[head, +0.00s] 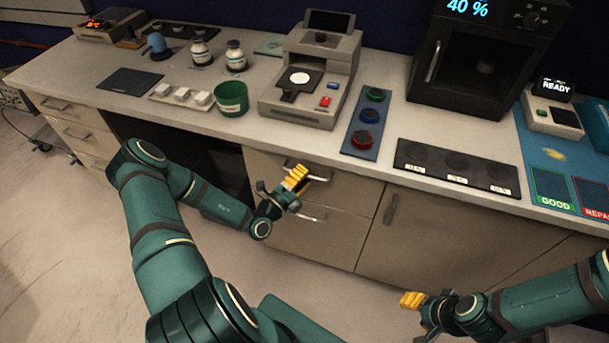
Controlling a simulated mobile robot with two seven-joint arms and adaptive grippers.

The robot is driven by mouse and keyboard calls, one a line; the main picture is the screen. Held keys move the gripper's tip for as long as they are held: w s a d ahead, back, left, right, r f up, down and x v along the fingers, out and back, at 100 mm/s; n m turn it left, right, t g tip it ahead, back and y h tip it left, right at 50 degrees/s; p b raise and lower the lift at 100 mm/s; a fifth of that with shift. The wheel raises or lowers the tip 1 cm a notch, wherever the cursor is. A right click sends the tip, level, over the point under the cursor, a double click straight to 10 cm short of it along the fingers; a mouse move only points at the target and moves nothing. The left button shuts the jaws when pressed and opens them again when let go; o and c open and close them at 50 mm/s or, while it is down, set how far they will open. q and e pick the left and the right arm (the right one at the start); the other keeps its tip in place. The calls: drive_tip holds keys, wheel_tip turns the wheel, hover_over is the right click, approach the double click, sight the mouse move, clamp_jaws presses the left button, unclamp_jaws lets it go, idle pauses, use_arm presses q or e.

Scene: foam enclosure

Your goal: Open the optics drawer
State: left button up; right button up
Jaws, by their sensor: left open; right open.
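The bench has an upper drawer (350,190) below the grey instrument, and it looks closed. No label tells me that it is the optics drawer. Its bar handle (320,177) shows just right of my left gripper (298,178), whose yellow fingertips are at the handle and hide part of it. That gripper is open, and I cannot tell whether it touches the handle. My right gripper (411,299) is open and empty in front of the cabinet door (430,235), away from the drawers.
Another drawer stack (78,132) stands at the far left. On the bench are a green cup (231,99), a grey instrument (312,75), a blue strip with coloured rings (365,122) and a dark oven (485,65).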

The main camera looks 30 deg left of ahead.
use_arm(q)
drive_tip(key=shift+w+r, duration=0.1)
drive_tip(key=shift+w, duration=0.25)
drive_tip(key=shift+c, duration=0.4)
clamp_jaws()
drive_tip(key=shift+s, duration=0.1)
drive_tip(key=shift+s+d, duration=0.1)
drive_tip(key=s+d+p, duration=0.2)
drive_tip(key=s+d, duration=0.1)
drive_tip(key=s, duration=1.1)
drive_tip(key=s+d+p, duration=0.2)
drive_tip(key=s+d, duration=0.2)
drive_tip(key=s, duration=1.1)
drive_tip(key=shift+s+p, duration=0.3)
drive_tip(key=shift+p, duration=0.05)
drive_tip(key=shift+d, duration=0.1)
